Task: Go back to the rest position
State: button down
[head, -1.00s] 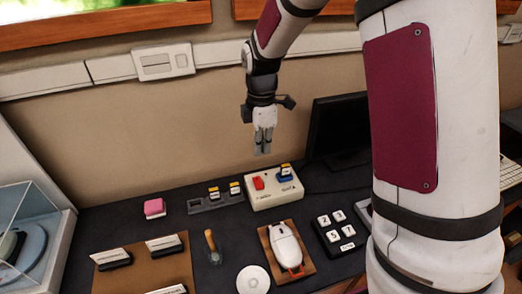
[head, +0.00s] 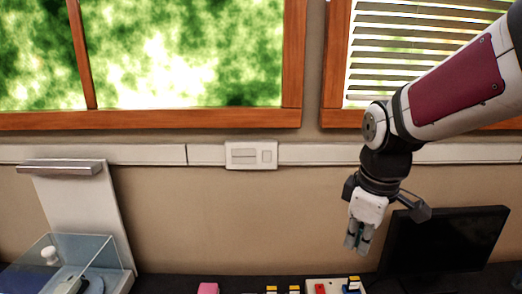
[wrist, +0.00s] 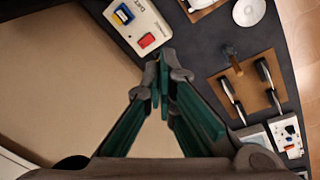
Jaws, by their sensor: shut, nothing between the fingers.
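My gripper (head: 357,236) hangs in the air in front of the beige wall in the head view, above the far part of the dark table and left of the black monitor. Its fingers point down and are shut with nothing between them. In the wrist view, the gripper's fingertips (wrist: 162,85) meet at the middle, with the table well below them. My arm comes in from the upper right of the head view, bent at the elbow.
A white box with a red and a blue part (wrist: 138,28) is on the table. A brown board (wrist: 245,88) holds two dark-handled pieces. A black monitor (head: 440,240) stands right of the gripper. A clear case (head: 70,255) stands at the left. Windows line the wall above.

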jog(key=s+r+m+t, duration=0.1)
jog(key=s+r+m, duration=0.2)
jog(key=s+m, duration=0.35)
jog(key=s+r+m+t, duration=0.2)
jog(key=s+m, duration=0.2)
jog(key=s, duration=0.5)
jog(key=n+g+p, duration=0.3)
jog(key=n+g, duration=0.1)
jog(key=n, duration=1.4)
send_over(321, 288)
jog(key=s, duration=0.2)
notch_tip(321, 288, down, 18)
jog(key=f, duration=0.4)
jog(key=w+f, duration=0.1)
jog(key=f, duration=0.8)
jog(key=shift+w+f, duration=0.2)
jog(key=shift+f, duration=0.1)
